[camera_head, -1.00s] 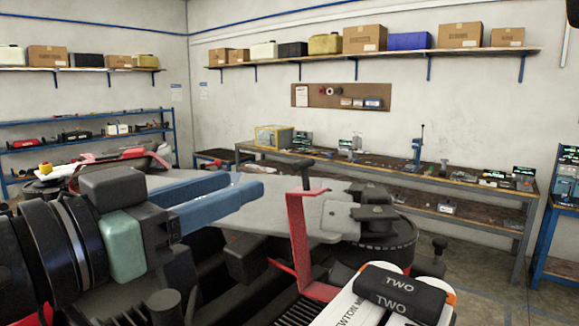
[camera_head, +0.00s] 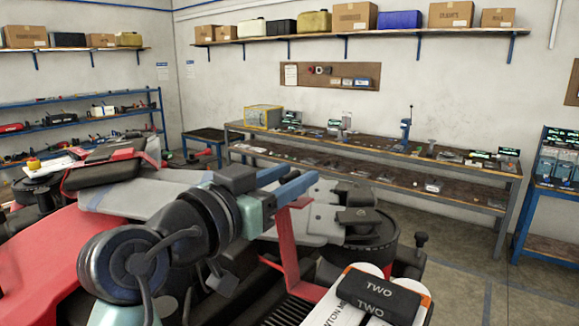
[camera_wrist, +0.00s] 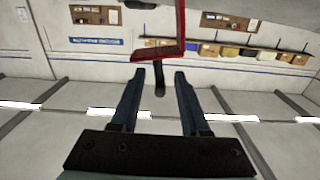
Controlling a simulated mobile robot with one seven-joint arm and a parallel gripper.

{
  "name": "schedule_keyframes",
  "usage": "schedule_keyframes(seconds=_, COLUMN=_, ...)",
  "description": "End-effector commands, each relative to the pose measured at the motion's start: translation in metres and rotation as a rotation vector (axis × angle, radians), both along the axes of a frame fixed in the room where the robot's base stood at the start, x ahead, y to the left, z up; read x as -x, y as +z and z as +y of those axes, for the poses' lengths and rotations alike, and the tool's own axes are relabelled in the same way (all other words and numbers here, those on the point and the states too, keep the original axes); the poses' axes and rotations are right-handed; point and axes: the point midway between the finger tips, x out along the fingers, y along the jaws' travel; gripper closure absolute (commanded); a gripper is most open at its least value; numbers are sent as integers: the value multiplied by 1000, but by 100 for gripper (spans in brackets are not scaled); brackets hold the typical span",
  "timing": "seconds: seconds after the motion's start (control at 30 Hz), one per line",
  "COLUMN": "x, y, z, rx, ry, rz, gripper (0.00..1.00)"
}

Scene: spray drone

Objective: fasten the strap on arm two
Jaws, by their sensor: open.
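The red strap (camera_head: 287,250) stands upright in the head view, its upper end bent over beside the pale drone arm. It also shows in the wrist view (camera_wrist: 182,28), with a black tab (camera_wrist: 159,80) reaching down between the fingertips. My gripper (camera_head: 305,180) is open at the strap's upper end; the fingers (camera_wrist: 161,75) stand on either side of the tab with gaps visible. The fingers hide the tab in the head view. The pale drone arm (camera_head: 320,222) ends at a black motor mount. A black block marked TWO (camera_head: 372,292) sits at the lower right.
The red drone body (camera_head: 50,250) and other pale arms fill the lower left. A long workbench (camera_head: 470,190) and loaded shelves line the walls behind. Floor (camera_head: 470,260) is clear to the right of the drone.

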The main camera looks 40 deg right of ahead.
Motion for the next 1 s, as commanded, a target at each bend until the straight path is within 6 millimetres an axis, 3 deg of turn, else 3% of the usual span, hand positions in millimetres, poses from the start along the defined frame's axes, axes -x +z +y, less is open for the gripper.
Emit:
schedule_keyframes(seconds=0.27, x=0, y=-1, z=-1, rx=0, ry=0, rz=0, gripper=56)
schedule_keyframes(seconds=0.5, x=0, y=0, z=-1, rx=0, ry=0, rz=1, gripper=99)
schedule_keyframes(seconds=1.0, x=0, y=0, z=-1, rx=1, ry=1, rz=0, gripper=100)
